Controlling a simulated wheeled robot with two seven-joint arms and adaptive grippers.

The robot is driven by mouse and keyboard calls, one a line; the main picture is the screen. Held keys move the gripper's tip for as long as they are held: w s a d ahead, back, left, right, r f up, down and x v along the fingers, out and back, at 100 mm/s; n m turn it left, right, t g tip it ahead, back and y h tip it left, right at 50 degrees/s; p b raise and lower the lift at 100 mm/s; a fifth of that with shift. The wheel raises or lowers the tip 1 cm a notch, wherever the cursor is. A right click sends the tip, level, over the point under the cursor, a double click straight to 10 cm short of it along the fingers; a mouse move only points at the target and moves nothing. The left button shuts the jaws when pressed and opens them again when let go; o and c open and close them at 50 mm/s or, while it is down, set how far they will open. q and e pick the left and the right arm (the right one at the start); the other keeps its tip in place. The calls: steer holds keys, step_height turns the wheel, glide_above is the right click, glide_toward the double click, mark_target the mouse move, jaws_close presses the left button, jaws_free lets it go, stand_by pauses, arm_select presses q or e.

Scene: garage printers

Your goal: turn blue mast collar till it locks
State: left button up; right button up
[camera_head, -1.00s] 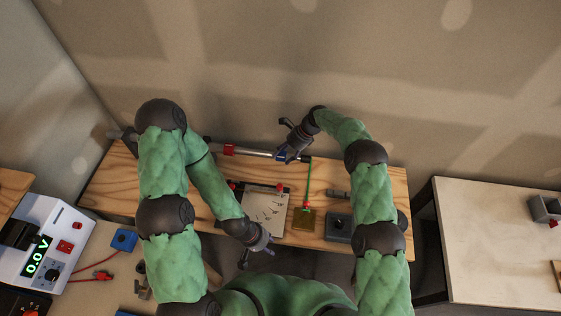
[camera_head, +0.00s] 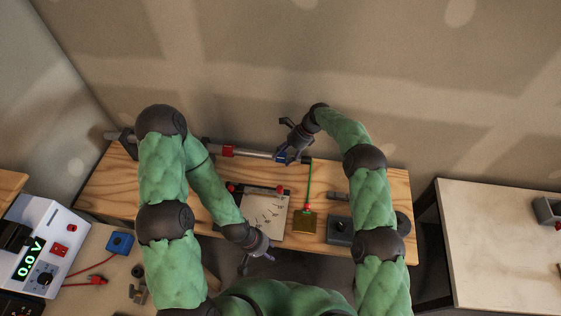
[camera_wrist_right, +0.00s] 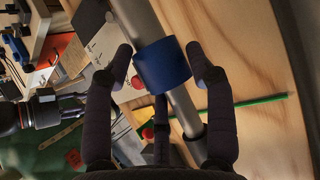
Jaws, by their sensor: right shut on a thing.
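The blue mast collar (camera_head: 280,158) sits around the grey metal mast (camera_head: 257,154), which lies along the back of the wooden bench. In the right wrist view the blue collar (camera_wrist_right: 162,65) is between the fingers of my right gripper (camera_wrist_right: 160,62). My right gripper (camera_head: 289,158) is shut on the collar and partly hides it in the head view. A red collar (camera_head: 228,151) is farther left on the mast. My left gripper (camera_head: 257,262) is empty, its fingers apart, near the bench's front edge, away from the mast. Any lock mark on the collar is too small to see.
A white sheet with small parts (camera_head: 268,212), a gold-coloured square (camera_head: 305,222) with a green rod and a dark grey block (camera_head: 340,230) lie on the bench. A power supply (camera_head: 38,245) stands at left. A pale table (camera_head: 495,240) is at right.

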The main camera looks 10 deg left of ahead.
steer(key=shift+w+d+r, duration=0.1)
steer(key=shift+w+r, duration=0.2)
steer(key=shift+w, duration=0.15)
steer(key=shift+f+b, duration=0.1)
steer(key=shift+b, duration=0.4)
steer(key=shift+g+b, duration=0.3)
steer(key=shift+b, duration=1.85)
steer(key=o, duration=1.2)
steer(key=shift+o, duration=0.2)
steer(key=shift+f, duration=0.15)
steer(key=shift+s, duration=0.1)
